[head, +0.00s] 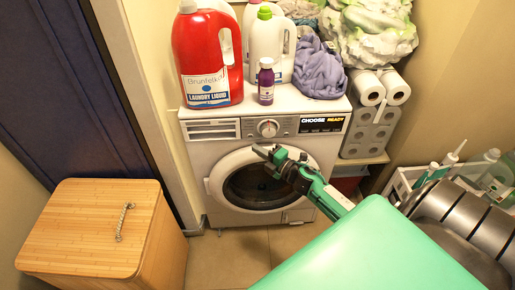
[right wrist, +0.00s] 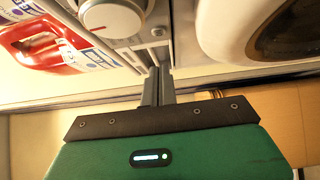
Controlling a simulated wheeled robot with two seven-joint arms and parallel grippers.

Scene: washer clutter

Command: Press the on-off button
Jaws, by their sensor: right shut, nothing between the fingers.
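The white washing machine (head: 199,155) stands against the back wall with a round dial (head: 267,128) on its control panel. In the right wrist view the dial (right wrist: 112,15) is at the top, and a small round button (right wrist: 158,32) sits beside it; I cannot read its marking. My right gripper (head: 264,152) is in front of the washer, below the dial and at the top of the door. Its fingers (right wrist: 158,70) are together and empty, with the tips just short of the panel near the button. Whether they touch the panel is unclear. My left gripper is out of view.
A red laundry liquid jug (head: 208,60), a white jug (head: 266,45), a purple bottle (head: 266,82) and a purple cloth (head: 319,70) stand on the washer. Paper rolls (head: 368,90) are stacked at its right. A wooden hamper (head: 90,230) stands at the left.

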